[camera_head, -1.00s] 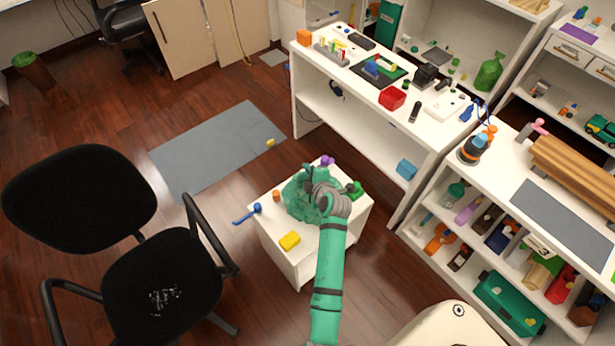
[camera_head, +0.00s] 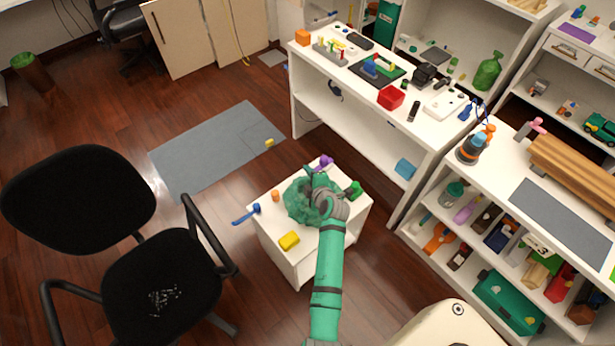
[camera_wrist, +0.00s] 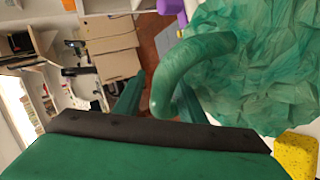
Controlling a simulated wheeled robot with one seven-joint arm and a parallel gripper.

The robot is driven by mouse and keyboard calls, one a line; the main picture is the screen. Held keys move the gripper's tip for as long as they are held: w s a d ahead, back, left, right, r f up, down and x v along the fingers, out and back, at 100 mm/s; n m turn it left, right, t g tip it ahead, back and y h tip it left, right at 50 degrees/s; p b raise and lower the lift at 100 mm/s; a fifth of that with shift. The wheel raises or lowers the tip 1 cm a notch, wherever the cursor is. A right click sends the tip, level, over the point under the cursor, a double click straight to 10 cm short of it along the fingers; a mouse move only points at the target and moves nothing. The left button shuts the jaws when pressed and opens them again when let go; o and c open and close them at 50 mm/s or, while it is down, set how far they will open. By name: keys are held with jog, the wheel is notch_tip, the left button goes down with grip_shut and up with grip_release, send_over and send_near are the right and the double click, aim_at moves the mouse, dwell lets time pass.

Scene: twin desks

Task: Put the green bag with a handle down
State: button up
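The green bag (camera_head: 303,203) is a crumpled, translucent sack resting on top of a small white cabinet (camera_head: 312,240). It fills the upper right of the wrist view (camera_wrist: 265,70). Its thick curved handle (camera_wrist: 190,62) arches leftward from the bag, and its end hangs between my fingers. My gripper (camera_head: 316,182) is over the bag in the head view and hides part of it. In the wrist view my gripper (camera_wrist: 158,85) has its two green fingers apart, with a visible gap between the left finger and the handle.
On the cabinet top are a yellow block (camera_head: 289,241), a blue hammer-like item (camera_head: 246,213), an orange piece (camera_head: 276,195), a purple item (camera_head: 326,161) and a green item (camera_head: 355,189). A black chair (camera_head: 160,270) stands left. A white desk (camera_head: 365,85) stands behind.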

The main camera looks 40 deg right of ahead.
jog(key=shift+r, duration=0.1)
jog(key=shift+s+r, duration=0.15)
jog(key=shift+s, duration=0.05)
jog(key=v, duration=1.1)
jog(key=shift+s, duration=0.25)
jog(key=shift+a+r, duration=0.1)
jog(key=shift+a, duration=0.05)
jog(key=s+a+f+m, duration=0.2)
jog(key=s+a+m, duration=0.1)
jog(key=s+a, duration=0.55)
jog(key=s+a+f+m, duration=0.1)
jog(key=s+a+m, duration=0.35)
jog(key=a, duration=0.65)
jog(key=s+a+r+m+t+y, duration=0.2)
jog(key=s+a+r+m+t, duration=0.2)
jog(key=s+a+r, duration=1)
jog(key=shift+s+r+m+y, duration=0.45)
jog(key=shift+s+r, duration=0.25)
jog(key=shift+s, duration=0.35)
